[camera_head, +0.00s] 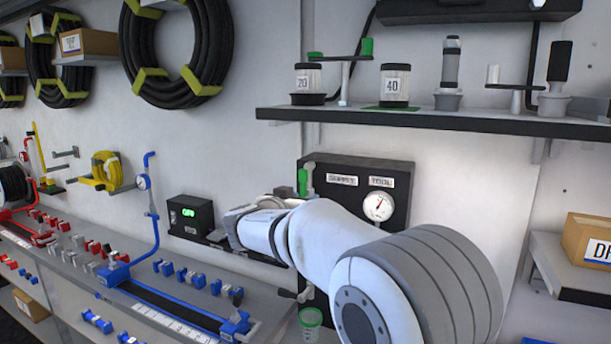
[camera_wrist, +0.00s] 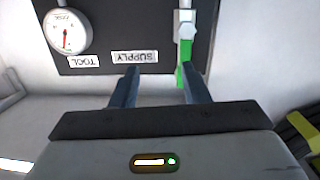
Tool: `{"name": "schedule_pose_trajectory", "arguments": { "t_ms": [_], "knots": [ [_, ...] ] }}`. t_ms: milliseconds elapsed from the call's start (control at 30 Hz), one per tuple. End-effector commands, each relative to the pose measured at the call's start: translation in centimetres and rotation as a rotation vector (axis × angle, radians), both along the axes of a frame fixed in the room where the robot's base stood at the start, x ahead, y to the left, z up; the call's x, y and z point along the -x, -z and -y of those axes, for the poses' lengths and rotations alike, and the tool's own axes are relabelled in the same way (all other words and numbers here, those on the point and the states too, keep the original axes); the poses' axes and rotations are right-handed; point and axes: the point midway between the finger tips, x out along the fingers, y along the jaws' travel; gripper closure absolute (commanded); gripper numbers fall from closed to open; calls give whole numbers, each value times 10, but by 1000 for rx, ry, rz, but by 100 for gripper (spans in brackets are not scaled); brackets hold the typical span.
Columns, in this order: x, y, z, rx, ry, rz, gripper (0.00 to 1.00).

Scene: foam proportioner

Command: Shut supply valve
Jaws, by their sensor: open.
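The supply valve has a pale metal body (camera_head: 309,175) and a green lever (camera_head: 302,182). It is mounted on the upper left of a black panel (camera_head: 342,168), beside the SUPPLY label (camera_head: 343,180). The wrist view is upside down and shows the metal body (camera_wrist: 186,28), with the green lever (camera_wrist: 181,76) running down the picture from it. My gripper (camera_wrist: 159,70) is open with nothing between its fingers. Its right finger in that view overlaps the lever's lower side; I cannot tell whether they touch. In the head view my arm hides the fingertips.
A TOOL gauge (camera_head: 378,206) is on the same panel, right of the valve. A shelf (camera_head: 440,121) with jars juts out above. A black box with a green display (camera_head: 190,216) stands to the left. A green-rimmed cup (camera_head: 311,318) is below.

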Motion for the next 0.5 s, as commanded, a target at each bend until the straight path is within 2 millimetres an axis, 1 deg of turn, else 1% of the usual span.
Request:
{"name": "schedule_pose_trajectory", "arguments": {
  "t_ms": [33, 100, 167, 267, 500],
  "knots": [
    [-4, -7, -15, -7, -22, 35, 58],
    [-8, -12, -27, -19, -42, 73, 58],
    [-12, -15, -30, -23, -50, 88, 58],
    [-23, -17, -27, -26, -50, 94, 58],
    [-60, -17, -12, -26, -49, 90, 58]
  ]
}}
